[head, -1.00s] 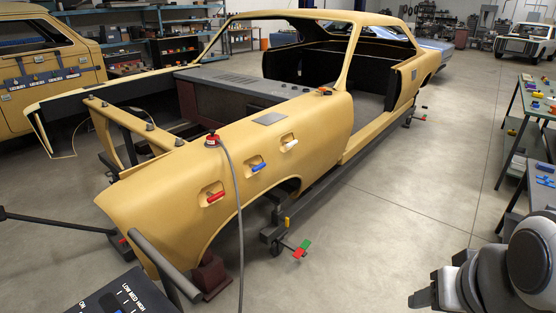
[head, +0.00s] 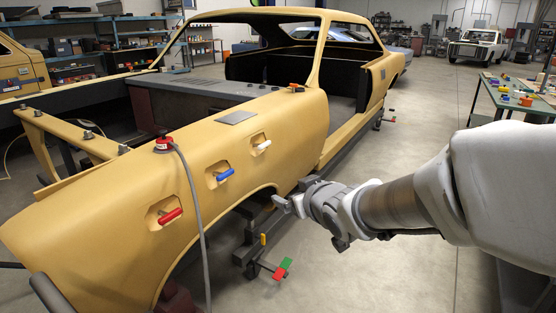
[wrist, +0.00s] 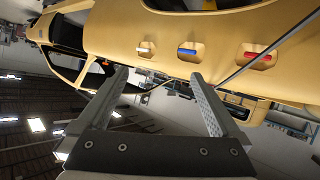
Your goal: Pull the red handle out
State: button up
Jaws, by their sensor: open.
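The red handle (head: 170,216) sits in a recess on the yellow car's fender, the leftmost of three handles in the head view. The blue handle (head: 225,175) and the white handle (head: 262,145) are up and to its right. In the wrist view the red handle (wrist: 257,57) is at the upper right. My gripper (head: 281,204) is right of the red handle, apart from it, near the wheel arch. In the wrist view its two fingers (wrist: 162,78) are spread wide with nothing between them.
A grey cable (head: 194,200) hangs from a red-topped fitting (head: 164,143) down the fender, just right of the red handle. A stand with red and green pedals (head: 283,269) is below my gripper. A green table (head: 510,97) is at the right.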

jog(key=w+a+f+n+y+b, duration=0.25)
jog(key=a+f+y+b, duration=0.25)
jog(key=a+f, duration=0.5)
jog(key=n+g+y+b, duration=0.3)
jog(key=y+b, duration=0.1)
jog(key=y, duration=0.2)
send_near(172, 216)
jog(key=b+x, duration=0.2)
jog(key=x, duration=0.8)
jog(key=shift+a, duration=0.15)
